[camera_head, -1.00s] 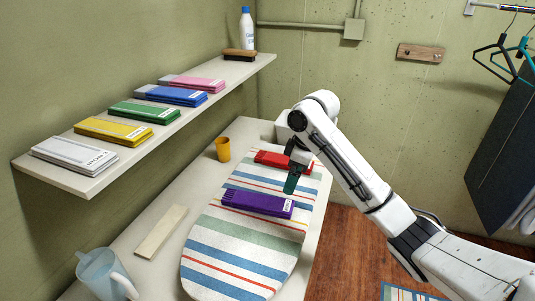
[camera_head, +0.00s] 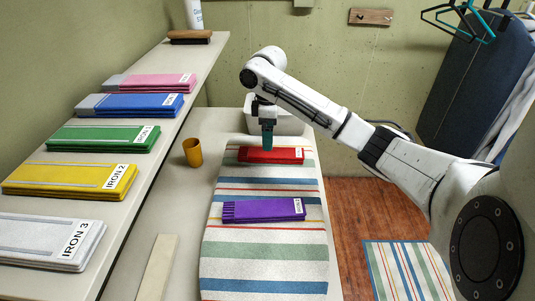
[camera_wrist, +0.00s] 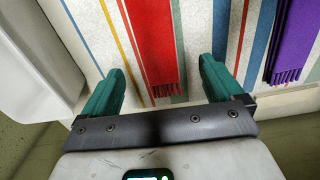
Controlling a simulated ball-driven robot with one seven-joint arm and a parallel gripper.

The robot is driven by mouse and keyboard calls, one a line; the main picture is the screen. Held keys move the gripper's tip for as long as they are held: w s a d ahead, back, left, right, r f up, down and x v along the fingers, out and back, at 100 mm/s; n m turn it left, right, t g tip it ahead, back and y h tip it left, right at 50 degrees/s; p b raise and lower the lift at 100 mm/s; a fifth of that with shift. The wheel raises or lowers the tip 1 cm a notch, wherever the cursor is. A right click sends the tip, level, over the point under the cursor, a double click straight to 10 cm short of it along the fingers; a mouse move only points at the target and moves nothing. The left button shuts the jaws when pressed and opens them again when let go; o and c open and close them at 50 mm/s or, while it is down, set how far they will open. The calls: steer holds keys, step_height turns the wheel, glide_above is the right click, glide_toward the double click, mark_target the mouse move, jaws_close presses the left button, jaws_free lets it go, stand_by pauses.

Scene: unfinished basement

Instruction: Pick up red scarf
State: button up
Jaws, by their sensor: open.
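The red scarf (camera_head: 271,155) lies folded flat near the far end of the striped ironing board (camera_head: 262,262), with a white label at its right end. In the wrist view the fringed end of the red scarf (camera_wrist: 160,55) lies between the two green fingers. My gripper (camera_head: 267,140) is above the scarf, pointing down. In the wrist view my gripper (camera_wrist: 160,85) is open, with one finger to each side of the scarf and nothing held. I cannot tell how much height separates the fingertips from the scarf.
A folded purple scarf (camera_head: 262,210) lies nearer on the board, also in the wrist view (camera_wrist: 293,45). An orange cup (camera_head: 192,152) stands left of the board. A white bin (camera_head: 289,122) is behind it. A shelf (camera_head: 200,75) with several folded scarves runs along the left.

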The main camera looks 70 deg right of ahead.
mark_target(271, 155)
steer(key=shift+s+d+f+p, duration=0.15)
steer(key=shift+d+f+p, duration=0.05)
steer(key=shift+f, duration=1.55)
steer(key=shift+s+d+f+p, duration=0.1)
steer(key=shift+d+f+p, duration=0.05)
steer(key=shift+f, duration=1.55)
steer(key=c, duration=1.2)
steer(key=shift+r, duration=0.1)
